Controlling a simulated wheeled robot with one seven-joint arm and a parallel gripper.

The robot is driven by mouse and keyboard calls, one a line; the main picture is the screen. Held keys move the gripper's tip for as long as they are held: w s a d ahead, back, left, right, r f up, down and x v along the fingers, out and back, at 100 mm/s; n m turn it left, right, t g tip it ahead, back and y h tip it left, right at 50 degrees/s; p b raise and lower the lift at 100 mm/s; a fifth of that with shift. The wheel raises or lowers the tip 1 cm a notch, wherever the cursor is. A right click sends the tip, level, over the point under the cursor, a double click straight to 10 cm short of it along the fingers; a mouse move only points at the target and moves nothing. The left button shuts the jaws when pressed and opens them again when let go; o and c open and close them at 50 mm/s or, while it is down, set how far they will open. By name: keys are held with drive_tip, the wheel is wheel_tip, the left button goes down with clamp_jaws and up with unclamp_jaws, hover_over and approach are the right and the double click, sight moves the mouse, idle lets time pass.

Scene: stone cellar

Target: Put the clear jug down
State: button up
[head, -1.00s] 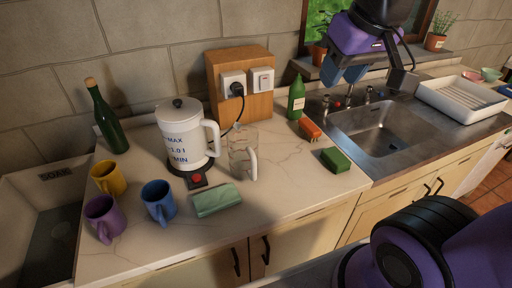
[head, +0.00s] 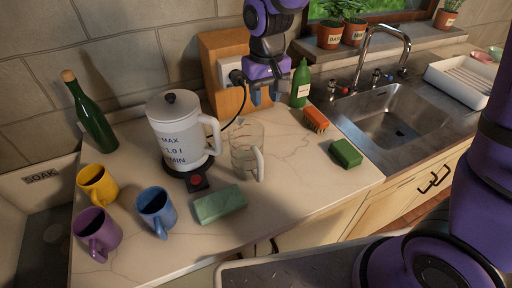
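The clear jug (head: 243,152) stands upright on the pale marble counter (head: 290,165), just right of the white kettle (head: 178,130). Its whitish handle faces the front right, and it looks empty. My gripper (head: 264,98) points down above and slightly right of the jug in the head view, in front of the wooden socket board.
A socket board (head: 222,62) with a black plug and cord stands behind. A green cloth (head: 219,204) and several mugs are front left. Counter right of the jug is clear.

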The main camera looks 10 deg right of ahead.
sight(260, 124)
drive_tip(key=shift+w+a+f, duration=0.15)
drive_tip(key=shift+f, duration=0.25)
drive_tip(key=shift+w+a+f, duration=0.15)
drive_tip(key=shift+f, duration=0.25)
wheel_tip(260, 124, down, 11)
drive_tip(key=shift+w+a+r, duration=0.1)
drive_tip(key=shift+w+r, duration=0.05)
drive_tip(key=shift+r, duration=0.05)
drive_tip(key=shift+c, duration=0.5)
